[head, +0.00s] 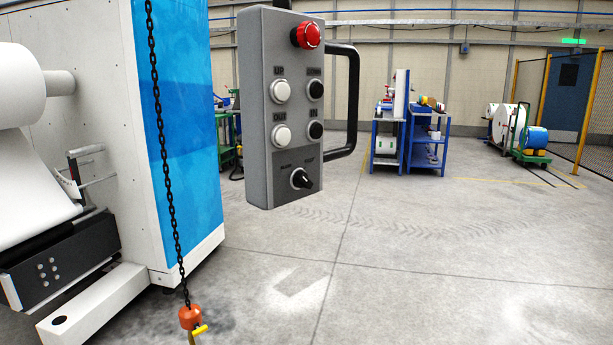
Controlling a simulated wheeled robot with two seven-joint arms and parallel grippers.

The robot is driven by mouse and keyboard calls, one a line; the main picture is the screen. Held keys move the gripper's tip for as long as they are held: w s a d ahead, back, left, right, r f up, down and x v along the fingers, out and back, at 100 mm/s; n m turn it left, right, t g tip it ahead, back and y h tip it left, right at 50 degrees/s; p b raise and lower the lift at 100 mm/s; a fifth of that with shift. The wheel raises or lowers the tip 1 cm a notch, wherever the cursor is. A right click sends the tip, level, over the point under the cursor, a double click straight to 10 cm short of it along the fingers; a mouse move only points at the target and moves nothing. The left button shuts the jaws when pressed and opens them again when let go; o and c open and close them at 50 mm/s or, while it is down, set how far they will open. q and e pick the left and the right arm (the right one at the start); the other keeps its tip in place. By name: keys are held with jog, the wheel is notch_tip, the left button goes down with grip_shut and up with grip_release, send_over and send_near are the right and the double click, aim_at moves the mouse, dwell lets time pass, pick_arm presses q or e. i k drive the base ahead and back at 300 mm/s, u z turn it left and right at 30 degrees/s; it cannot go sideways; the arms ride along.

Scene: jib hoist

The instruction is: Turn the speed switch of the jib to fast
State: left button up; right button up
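The jib's grey control pendant (285,105) hangs upright in the upper middle of the head view, with a black handle (354,105) on its right side. The speed switch (300,179) is a black rotary knob on a pale round plate near the pendant's bottom. Small labels stand above it on the left and right; the right one seems to read FAST. The knob's pointer seems tilted toward the upper left, but it is small. Above it are two white and two black buttons and a red mushroom button (307,35). Neither of my grippers is in view.
A dark chain (163,130) hangs left of the pendant, ending in an orange hook block (190,317) with a yellow latch. A white and blue machine (185,130) with a large roll fills the left. Blue workbenches (405,145) stand far back. The floor below the pendant is clear.

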aim_at(300, 179)
jog(key=z, duration=0.5)
jog(key=k, duration=1.1)
jog(key=u, duration=0.7)
jog(key=i, duration=1.15)
jog(key=u, duration=0.35)
